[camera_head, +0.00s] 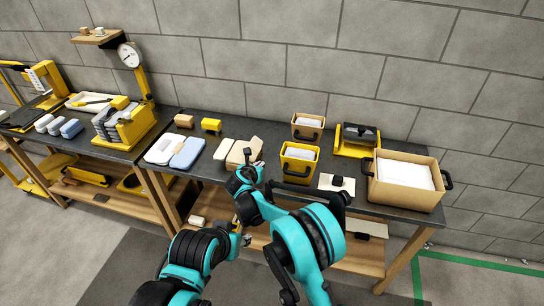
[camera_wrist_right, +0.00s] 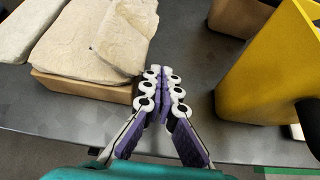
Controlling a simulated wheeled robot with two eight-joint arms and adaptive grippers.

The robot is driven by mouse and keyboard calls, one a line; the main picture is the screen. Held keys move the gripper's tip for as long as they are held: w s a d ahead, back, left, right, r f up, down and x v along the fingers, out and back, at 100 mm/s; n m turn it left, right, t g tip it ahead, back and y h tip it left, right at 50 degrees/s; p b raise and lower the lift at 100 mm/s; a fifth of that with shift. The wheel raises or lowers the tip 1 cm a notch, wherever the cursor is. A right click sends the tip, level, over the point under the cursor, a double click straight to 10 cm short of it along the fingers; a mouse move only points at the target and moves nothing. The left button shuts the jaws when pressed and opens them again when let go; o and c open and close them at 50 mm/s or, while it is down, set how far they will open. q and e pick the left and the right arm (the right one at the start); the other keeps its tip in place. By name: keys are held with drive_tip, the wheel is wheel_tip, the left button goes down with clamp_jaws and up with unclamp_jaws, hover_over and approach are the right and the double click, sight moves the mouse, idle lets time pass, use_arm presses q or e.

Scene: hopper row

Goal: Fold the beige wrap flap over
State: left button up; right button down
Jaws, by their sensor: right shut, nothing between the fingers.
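The beige wrap (camera_head: 237,154) lies on the dark bench, left of the yellow bin. In the right wrist view, a pale beige flap (camera_wrist_right: 124,32) lies tilted across a beige slab-like piece (camera_wrist_right: 78,42) on a tan block (camera_wrist_right: 85,89). My right gripper (camera_head: 247,155) is at the wrap's right side. In the right wrist view its fingers (camera_wrist_right: 162,76) are shut and empty, close to the flap's lower right edge; I cannot tell whether they touch. My left gripper (camera_head: 241,237) is low in front of the bench, partly hidden by the arms; its jaws are too small to read.
A yellow bin (camera_head: 299,164) stands just right of the right gripper, with a tan bin (camera_head: 308,128) behind. A large tan box (camera_head: 404,187) is at the bench's right end. White and blue pads (camera_head: 187,153) lie to the left. The front edge runs close by.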

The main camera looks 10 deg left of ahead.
drive_tip(key=shift+d+r, duration=0.25)
drive_tip(key=shift+d, duration=0.1)
drive_tip(key=d+r+p, duration=0.2)
drive_tip(key=d+r, duration=0.2)
drive_tip(key=d, duration=0.1)
drive_tip(key=shift+d, duration=0.15)
drive_tip(key=shift+s, duration=0.2)
